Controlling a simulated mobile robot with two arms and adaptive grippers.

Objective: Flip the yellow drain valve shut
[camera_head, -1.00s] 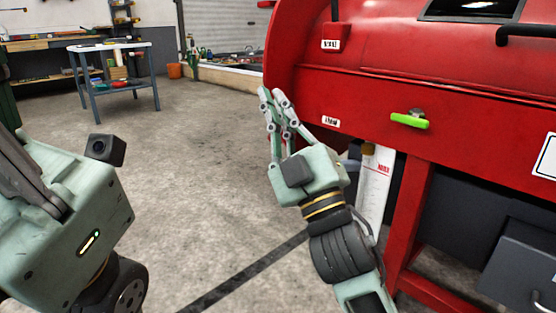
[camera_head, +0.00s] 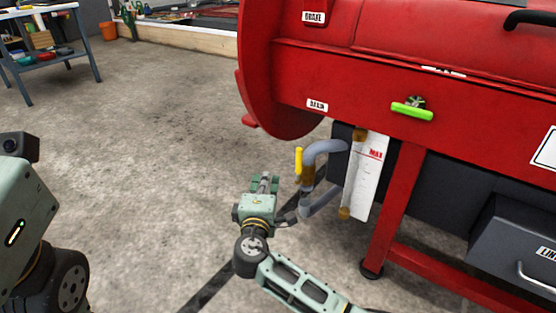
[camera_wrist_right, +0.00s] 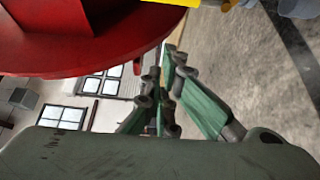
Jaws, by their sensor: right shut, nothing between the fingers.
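The yellow drain valve (camera_head: 299,162) is a slim handle standing upright at the end of a grey bent pipe (camera_head: 325,147) under the red machine, below the DRAIN label (camera_head: 317,105). My right gripper (camera_head: 265,178) is shut and empty, left of and slightly below the handle, apart from it. In the right wrist view, its fingers (camera_wrist_right: 170,60) are together, and a yellow piece (camera_wrist_right: 200,3) is cut off at the top edge. Of my left gripper, only the body (camera_head: 20,205) shows at the left edge; its fingers are out of sight.
The red machine (camera_head: 350,75) overhangs the pipe, with a lime-green handle (camera_head: 412,111) on its front. A white MAX gauge (camera_head: 367,175) and a red leg (camera_head: 395,210) stand right of the pipe. Open concrete floor (camera_head: 150,130) lies to the left.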

